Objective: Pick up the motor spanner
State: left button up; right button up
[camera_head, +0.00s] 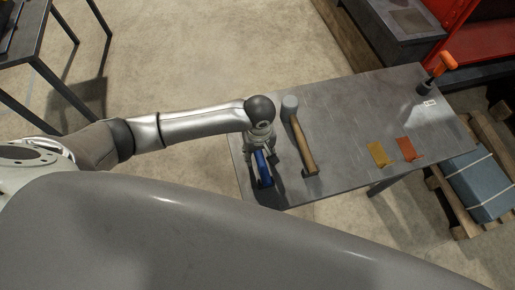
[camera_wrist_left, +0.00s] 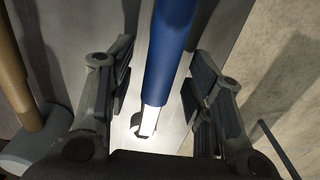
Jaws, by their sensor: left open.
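A blue-handled tool (camera_head: 264,173), which I take to be the motor spanner, lies near the left end of the grey metal table. My left gripper (camera_head: 262,150) is over it, pointing down, with its far end hidden by the gripper. In the left wrist view, the blue handle (camera_wrist_left: 170,45) with a bright metal shank runs between the two fingers of my left gripper (camera_wrist_left: 163,78). The fingers are open, with a visible gap on each side of the handle. My right gripper is not in view.
A wooden-handled hammer (camera_head: 301,140) lies close to the right of the left gripper. Yellow (camera_head: 380,154) and orange (camera_head: 407,149) tags and an orange-handled tool (camera_head: 445,64) are farther right on the table (camera_head: 345,105). The table's middle is mostly clear.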

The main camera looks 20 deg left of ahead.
pick_arm(q)
jog(key=shift+f, duration=0.6)
grip_shut()
jog(key=shift+r, duration=0.1)
jog(key=shift+r, duration=0.5)
jog(key=s+r, duration=0.1)
jog(key=r, duration=0.1)
jog(key=s+d+r, duration=0.1)
jog(key=r, duration=0.1)
jog(key=s+d+r, duration=0.1)
jog(key=s+r, duration=0.1)
jog(key=r, duration=0.1)
jog(key=shift+b, duration=0.3)
jog(key=s+d+r, duration=0.4)
jog(key=s+r, duration=0.1)
jog(key=s, duration=0.3)
jog(key=shift+s+p, duration=0.3)
jog(key=shift+s, duration=0.1)
